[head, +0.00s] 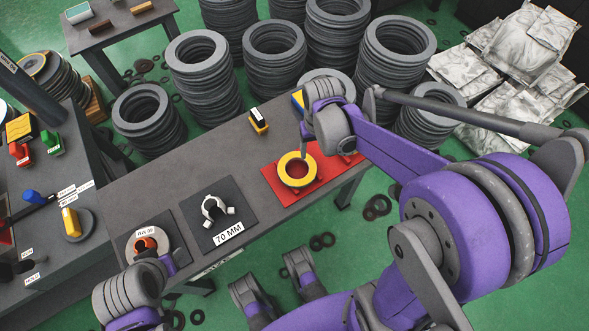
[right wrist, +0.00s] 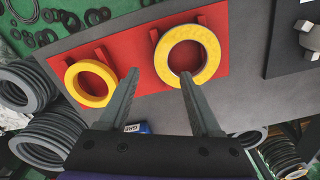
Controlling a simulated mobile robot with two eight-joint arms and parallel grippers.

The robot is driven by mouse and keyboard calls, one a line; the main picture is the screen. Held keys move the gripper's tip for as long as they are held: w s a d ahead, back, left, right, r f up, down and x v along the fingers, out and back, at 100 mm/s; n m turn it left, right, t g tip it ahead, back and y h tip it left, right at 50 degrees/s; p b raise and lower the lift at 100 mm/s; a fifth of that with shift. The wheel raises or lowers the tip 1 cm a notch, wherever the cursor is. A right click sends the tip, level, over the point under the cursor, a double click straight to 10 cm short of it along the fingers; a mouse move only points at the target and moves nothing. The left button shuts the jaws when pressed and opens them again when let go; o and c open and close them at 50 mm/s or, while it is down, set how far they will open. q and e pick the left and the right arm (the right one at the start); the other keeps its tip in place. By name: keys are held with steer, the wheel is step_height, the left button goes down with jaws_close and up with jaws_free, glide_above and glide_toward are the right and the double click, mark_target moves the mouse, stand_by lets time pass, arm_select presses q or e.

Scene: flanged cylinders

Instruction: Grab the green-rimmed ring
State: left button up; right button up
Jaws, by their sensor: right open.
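Two yellow rings lie on a red mat (head: 272,187) on the grey bench. One yellow ring (head: 298,183) shows in the head view; my right arm covers the other part of the mat. In the right wrist view both show: the larger-looking yellow ring (right wrist: 213,50) at the right finger's tip, the other yellow ring (right wrist: 72,90) left of the left finger. I cannot make out a green rim on either. My right gripper (right wrist: 159,74) is open and empty, its fingertips over the mat between the ring centres. My left gripper (head: 168,263) is at the bench's near left end, its fingers unclear.
A black mat (head: 240,203) labelled 70 MM holds a grey clamp-like part (head: 213,208). A ring stand with an orange centre (head: 148,243) is near my left gripper. A small yellow-black block (head: 258,121) stands on the bench's far edge. Stacks of grey rings (head: 205,80) stand behind.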

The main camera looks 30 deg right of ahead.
mark_target(312, 165)
step_height(312, 165, down, 8)
steer(key=shift+a+r+b, duration=0.15)
steer(key=shift+b, duration=0.85)
jaws_close()
steer(key=shift+r, duration=0.1)
stand_by(0.6)
